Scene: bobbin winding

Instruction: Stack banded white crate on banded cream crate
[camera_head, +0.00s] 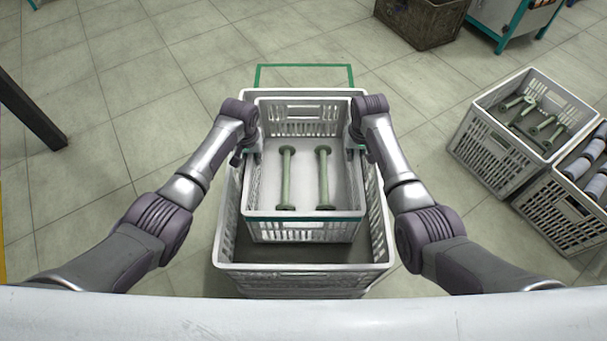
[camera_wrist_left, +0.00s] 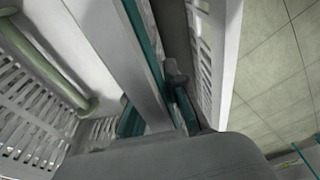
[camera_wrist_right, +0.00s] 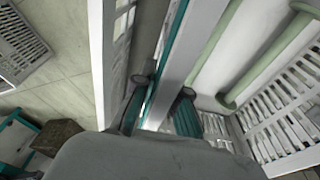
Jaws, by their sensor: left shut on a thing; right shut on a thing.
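The banded white crate (camera_head: 304,217) has a teal strip along its rim and two pale green bobbins (camera_head: 287,178) lying inside. My left gripper (camera_head: 246,152) is shut on its left wall and my right gripper (camera_head: 357,148) on its right wall. Both wrist views show fingers on the teal-edged rim. The crate sits within the outline of a larger pale slatted crate (camera_head: 305,268), with gaps at the sides and a wider one at the front. I cannot tell if it touches that crate's floor. No band shows on the larger crate, so I cannot tell if it is the cream one.
To the right stand a crate with green bobbins (camera_head: 488,153) and a crate with pale wound rolls (camera_head: 563,215). A brown bin (camera_head: 424,25) is at the back. The floor on the left is mostly clear.

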